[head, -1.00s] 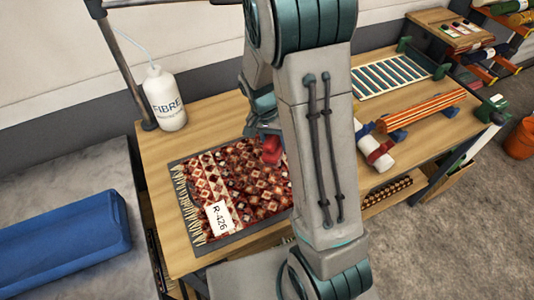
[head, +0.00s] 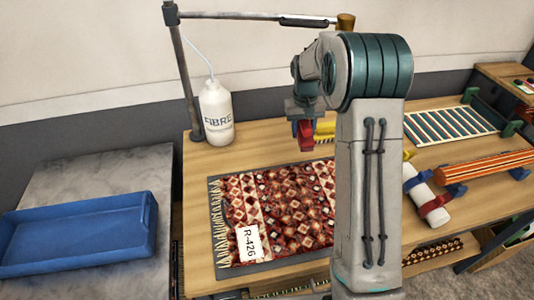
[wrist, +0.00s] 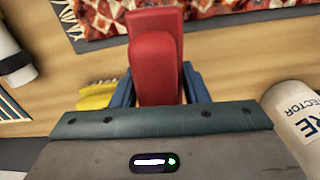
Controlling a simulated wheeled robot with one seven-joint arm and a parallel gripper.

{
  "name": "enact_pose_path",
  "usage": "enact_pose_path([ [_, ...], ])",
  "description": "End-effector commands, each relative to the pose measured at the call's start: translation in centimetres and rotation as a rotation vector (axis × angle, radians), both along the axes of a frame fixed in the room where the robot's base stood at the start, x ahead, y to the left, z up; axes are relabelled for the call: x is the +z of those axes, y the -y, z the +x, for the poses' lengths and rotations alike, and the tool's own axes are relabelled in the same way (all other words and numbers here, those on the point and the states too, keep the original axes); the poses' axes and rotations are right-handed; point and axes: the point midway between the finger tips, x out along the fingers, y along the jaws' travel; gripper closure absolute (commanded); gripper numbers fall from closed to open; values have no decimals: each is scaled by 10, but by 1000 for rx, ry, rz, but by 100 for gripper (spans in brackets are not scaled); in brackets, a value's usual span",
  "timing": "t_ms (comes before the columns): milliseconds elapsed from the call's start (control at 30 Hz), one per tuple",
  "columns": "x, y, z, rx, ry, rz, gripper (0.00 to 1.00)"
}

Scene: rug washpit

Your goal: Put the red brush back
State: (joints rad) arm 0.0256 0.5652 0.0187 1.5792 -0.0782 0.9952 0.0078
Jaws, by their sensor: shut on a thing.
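The red brush (wrist: 155,62) is between the blue fingers of my gripper (wrist: 159,92) in the wrist view. The jaws are shut on it, and its far end points toward the rug. In the head view my gripper (head: 304,122) holds the red brush (head: 305,136) above the back of the wooden table (head: 200,180), behind the patterned rug (head: 290,205). The brush looks clear of the table. A yellow thing, perhaps another brush, lies on the table beside it (head: 325,130); it also shows in the wrist view (wrist: 97,95).
A white FIBRE bottle (head: 216,112) stands at the back left beside a metal post (head: 188,80). A blue tray (head: 80,235) is at the left. My arm hides part of the table.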

Motion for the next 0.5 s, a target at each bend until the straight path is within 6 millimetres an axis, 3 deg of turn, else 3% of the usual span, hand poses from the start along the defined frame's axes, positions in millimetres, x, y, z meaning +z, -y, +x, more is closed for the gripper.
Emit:
enact_pose_path([
  [100, 1, -1, 13, 57, 1, 16, 84],
  [333, 2, -6, 24, 110, -3, 30, 84],
  [500, -14, -34, 36, 117, -6, 31, 84],
])
